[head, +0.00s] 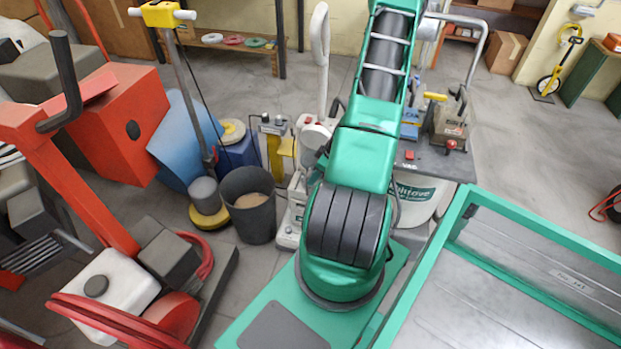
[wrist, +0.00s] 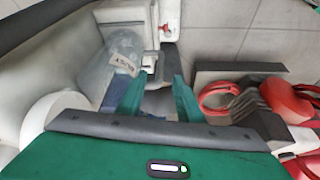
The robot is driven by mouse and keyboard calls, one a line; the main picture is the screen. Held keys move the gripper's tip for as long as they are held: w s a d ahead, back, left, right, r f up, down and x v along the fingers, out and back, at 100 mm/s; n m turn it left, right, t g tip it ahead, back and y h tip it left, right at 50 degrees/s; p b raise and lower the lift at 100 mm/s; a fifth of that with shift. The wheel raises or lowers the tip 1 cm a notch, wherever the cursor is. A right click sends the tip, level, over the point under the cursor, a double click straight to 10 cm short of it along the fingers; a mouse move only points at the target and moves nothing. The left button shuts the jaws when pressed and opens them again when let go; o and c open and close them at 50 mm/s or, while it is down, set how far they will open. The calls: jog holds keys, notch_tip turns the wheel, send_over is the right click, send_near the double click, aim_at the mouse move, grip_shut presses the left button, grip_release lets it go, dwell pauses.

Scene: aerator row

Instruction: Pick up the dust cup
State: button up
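The dust cup (wrist: 120,48) looks like a clear, greyish container with a white label reading "DUST". It sits against a pale machine body at the upper left of the wrist view, just beyond my left fingertip. My gripper (wrist: 159,78) has its two green fingers apart, with no object clearly held between them. The cup appears apart from the fingers, though the exact gap is hard to judge.
A white upright machine (head: 320,60) stands behind my arm, beside a dark bin (head: 251,217). A red and grey machine (head: 70,170) fills the left. A grey-topped table (head: 432,164) with tools is right of my arm. Open floor (head: 545,145) lies at the right.

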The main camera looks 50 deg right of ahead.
jog(key=shift+x, duration=4.6)
jog(key=shift+s+f, duration=0.1)
jog(key=shift+s, duration=0.05)
grip_shut()
